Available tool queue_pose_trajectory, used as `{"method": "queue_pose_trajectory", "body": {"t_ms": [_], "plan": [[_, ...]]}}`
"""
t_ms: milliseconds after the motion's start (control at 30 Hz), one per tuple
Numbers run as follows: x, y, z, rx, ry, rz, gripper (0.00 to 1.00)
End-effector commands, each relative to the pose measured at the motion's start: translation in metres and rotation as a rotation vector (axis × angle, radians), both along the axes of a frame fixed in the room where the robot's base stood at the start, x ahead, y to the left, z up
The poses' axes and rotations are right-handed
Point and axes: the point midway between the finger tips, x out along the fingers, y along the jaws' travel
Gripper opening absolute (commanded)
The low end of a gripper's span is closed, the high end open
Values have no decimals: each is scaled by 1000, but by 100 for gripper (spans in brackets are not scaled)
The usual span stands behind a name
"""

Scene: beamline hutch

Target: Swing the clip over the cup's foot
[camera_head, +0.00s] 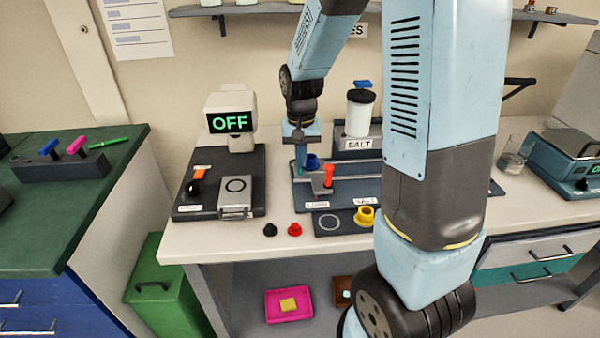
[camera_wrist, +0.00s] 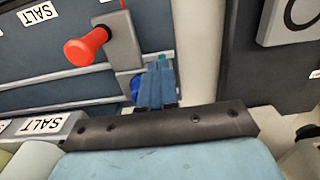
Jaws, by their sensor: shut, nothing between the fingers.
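The clip is a grey bar with a red-orange handle (camera_head: 328,174) on the dark blue stand. In the wrist view its red handle (camera_wrist: 88,48) and grey bar (camera_wrist: 122,42) show at the upper left. A blue cup-like piece (camera_head: 312,161) sits just behind the clip; its foot is not clear. My gripper (camera_head: 302,168) is shut and empty, pointing down beside the clip's bar on its left. In the wrist view the fingers (camera_wrist: 158,82) are close to the grey bar; I cannot tell whether they touch it.
A dark plate (camera_head: 330,223) in front bears a yellow cup (camera_head: 364,215). A black and a red piece (camera_head: 295,229) lie on the bench. A station with an OFF display (camera_head: 230,122) stands left. A white jar (camera_head: 360,112) stands behind, right. My upper arm hides the bench's right middle.

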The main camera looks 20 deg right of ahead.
Motion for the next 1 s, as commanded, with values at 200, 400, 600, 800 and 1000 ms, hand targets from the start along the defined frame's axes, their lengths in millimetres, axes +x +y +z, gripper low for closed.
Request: {"method": "queue_pose_trajectory", "body": {"t_ms": [200,400,600,800,1000], "plan": [[2,7,0,0,0,2,0],[3,12,0,0,0,0,0],[3,12,0,0,0,0,0],[4,14,0,0,0,1,0],[8,21,0,0,-1,2,0]]}}
